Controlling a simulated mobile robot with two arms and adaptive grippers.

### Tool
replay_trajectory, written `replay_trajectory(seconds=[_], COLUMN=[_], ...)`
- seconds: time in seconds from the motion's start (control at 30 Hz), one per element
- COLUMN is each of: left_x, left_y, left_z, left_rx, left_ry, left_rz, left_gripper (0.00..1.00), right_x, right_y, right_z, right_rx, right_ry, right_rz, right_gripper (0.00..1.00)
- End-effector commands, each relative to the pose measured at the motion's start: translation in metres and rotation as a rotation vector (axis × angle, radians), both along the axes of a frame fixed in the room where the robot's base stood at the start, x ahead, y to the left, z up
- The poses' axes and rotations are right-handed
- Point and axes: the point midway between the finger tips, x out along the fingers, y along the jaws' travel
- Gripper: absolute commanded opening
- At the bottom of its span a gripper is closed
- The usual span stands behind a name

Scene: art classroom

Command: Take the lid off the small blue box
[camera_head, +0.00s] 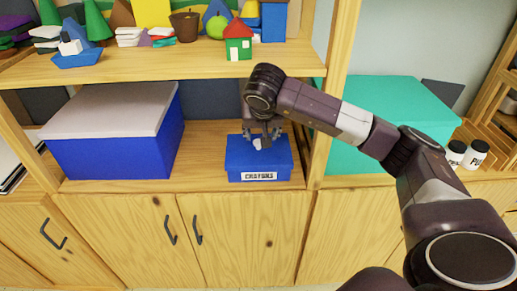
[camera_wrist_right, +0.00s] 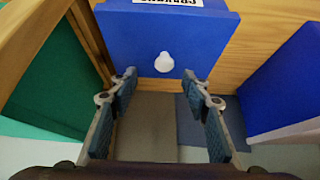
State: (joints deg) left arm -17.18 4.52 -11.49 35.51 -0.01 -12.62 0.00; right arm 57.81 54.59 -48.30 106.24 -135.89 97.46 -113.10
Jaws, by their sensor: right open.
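The small blue box (camera_head: 240,167) stands on the middle shelf with a label reading CRAYONS on its front. Its flat blue lid (camera_wrist_right: 205,45) is on it. A white knob (camera_wrist_right: 164,62) stands up from the lid; it shows partly beside my fingers in the head view (camera_head: 257,143). My right gripper (camera_head: 263,138) points down over the lid. In the wrist view its fingers (camera_wrist_right: 158,78) are open and empty, with the knob just past the fingertips and roughly midway between them. I cannot tell the exact height gap. My left gripper is not in view.
A larger blue box with a grey lid (camera_head: 112,108) stands to the left on the same shelf. A wooden upright (camera_head: 327,95) and a teal box (camera_head: 400,100) are on the right. The upper shelf (camera_head: 175,62) with toys overhangs behind my gripper.

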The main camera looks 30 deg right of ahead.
Motion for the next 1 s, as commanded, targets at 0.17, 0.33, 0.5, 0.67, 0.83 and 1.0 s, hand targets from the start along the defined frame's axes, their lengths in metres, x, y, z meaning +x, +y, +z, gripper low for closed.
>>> replay_trajectory(seconds=[0.17, 0.33, 0.5, 0.67, 0.83, 1.0], left_x=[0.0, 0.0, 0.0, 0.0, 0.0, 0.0], left_y=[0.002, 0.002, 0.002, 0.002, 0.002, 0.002], left_z=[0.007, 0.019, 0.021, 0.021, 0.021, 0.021], left_rx=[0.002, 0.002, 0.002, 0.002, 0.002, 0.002], left_ry=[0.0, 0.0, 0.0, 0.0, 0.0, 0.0], left_rz=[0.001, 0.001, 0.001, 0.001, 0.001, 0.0], left_gripper=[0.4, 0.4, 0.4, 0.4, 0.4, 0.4], right_x=[0.01, 0.026, 0.035, 0.037, 0.037, 0.037], right_y=[-0.004, -0.009, -0.014, -0.015, -0.015, -0.015], right_z=[-0.017, -0.035, -0.053, -0.056, -0.056, -0.056], right_rx=[0.003, 0.006, 0.006, 0.006, 0.006, 0.006], right_ry=[0.004, 0.006, 0.002, 0.0, 0.0, 0.0], right_rz=[0.001, 0.0, 0.001, 0.003, 0.003, 0.003], right_gripper=[0.44, 0.44, 0.44, 0.44, 0.37, 0.18])
